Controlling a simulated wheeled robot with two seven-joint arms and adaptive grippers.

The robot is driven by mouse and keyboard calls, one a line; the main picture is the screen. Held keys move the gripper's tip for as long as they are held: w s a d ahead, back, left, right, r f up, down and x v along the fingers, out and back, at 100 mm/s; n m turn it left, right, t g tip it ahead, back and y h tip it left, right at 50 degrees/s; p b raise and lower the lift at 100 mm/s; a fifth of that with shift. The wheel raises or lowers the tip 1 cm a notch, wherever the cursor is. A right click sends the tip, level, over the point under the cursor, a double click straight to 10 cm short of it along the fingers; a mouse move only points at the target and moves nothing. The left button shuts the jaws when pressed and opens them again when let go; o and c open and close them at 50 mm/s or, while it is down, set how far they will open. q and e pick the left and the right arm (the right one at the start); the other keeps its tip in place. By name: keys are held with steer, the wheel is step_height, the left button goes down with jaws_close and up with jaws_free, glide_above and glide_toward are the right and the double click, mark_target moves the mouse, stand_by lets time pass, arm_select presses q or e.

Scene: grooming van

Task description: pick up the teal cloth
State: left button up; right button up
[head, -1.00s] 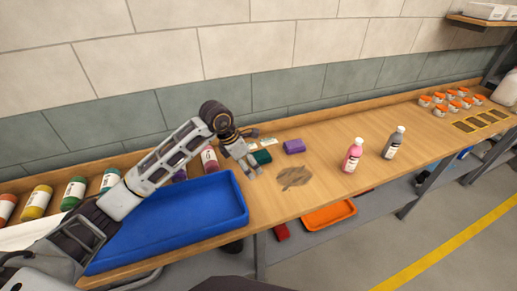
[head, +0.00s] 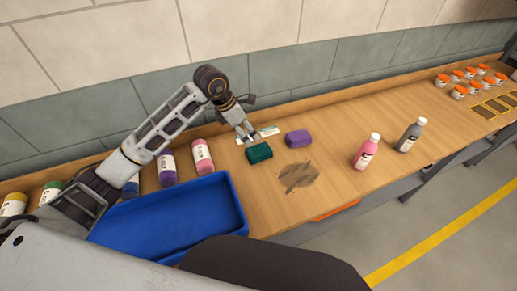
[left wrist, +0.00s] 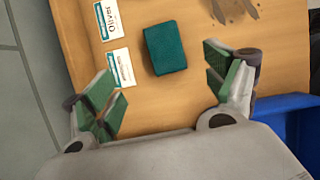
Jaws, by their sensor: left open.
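The teal cloth (head: 259,153) is a small folded dark teal block lying on the wooden counter, just right of the blue tray. In the left wrist view the teal cloth (left wrist: 165,48) lies flat ahead of the jaws, between the two fingers' lines and apart from both. My left gripper (head: 245,138) is open and empty, just behind and above the cloth; its spread fingers also show in the left wrist view (left wrist: 162,88). My right gripper is not in view.
A purple folded cloth (head: 298,138) lies right of the teal one, with name cards (head: 268,131) behind. A brown smudge (head: 298,176) is in front. The blue tray (head: 232,205) stands left; pink (head: 366,152) and grey (head: 410,135) bottles stand right.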

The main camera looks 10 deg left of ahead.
mark_target(260, 149)
arm_select(q)
steer(key=shift+s+r, duration=0.1)
steer(key=shift+s, duration=0.05)
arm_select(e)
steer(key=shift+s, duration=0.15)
arm_select(q)
steer(key=shift+p+x, duration=0.6)
steer(key=shift+x, duration=3.75)
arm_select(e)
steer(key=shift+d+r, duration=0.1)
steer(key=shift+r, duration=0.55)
arm_select(q)
steer(key=shift+d+f+p, duration=0.35)
steer(key=shift+d+f, duration=0.05)
steer(key=shift+f, duration=0.3)
steer(key=shift+d+f+p, duration=0.35)
steer(key=shift+d+f, duration=0.05)
steer(key=shift+f, duration=0.25)
steer(key=shift+x, duration=1.1)
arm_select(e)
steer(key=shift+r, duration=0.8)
